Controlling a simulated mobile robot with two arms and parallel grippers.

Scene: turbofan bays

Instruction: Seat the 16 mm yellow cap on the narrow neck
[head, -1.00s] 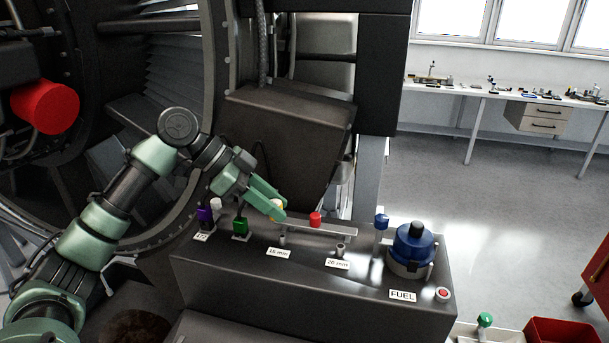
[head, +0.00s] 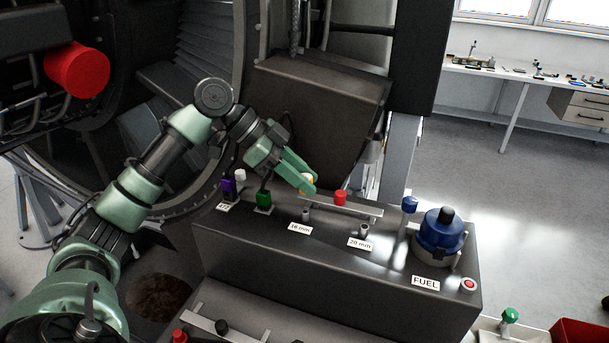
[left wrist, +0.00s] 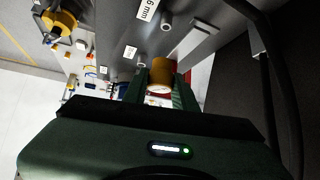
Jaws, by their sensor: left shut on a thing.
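The yellow cap (head: 306,181) is between the fingertips of my left gripper (head: 309,188), which is shut on it. Fingers partly cover the cap in the head view. In the left wrist view the cap (left wrist: 161,72) sits between the green fingers (left wrist: 160,92). The narrow neck (head: 306,214) is a short grey stub behind the 16 mm label (head: 300,229). The cap is above this neck and apart from it. The neck (left wrist: 166,21) also shows in the left wrist view, beyond the cap. My right gripper is not in view.
The wider neck (head: 363,231) stands to the right by the 20 mm label. A red cap (head: 340,198) sits at a metal rail (head: 361,209) close behind. A green connector (head: 264,198), a blue valve handle (head: 410,204) and the blue FUEL cap (head: 441,230) stand nearby.

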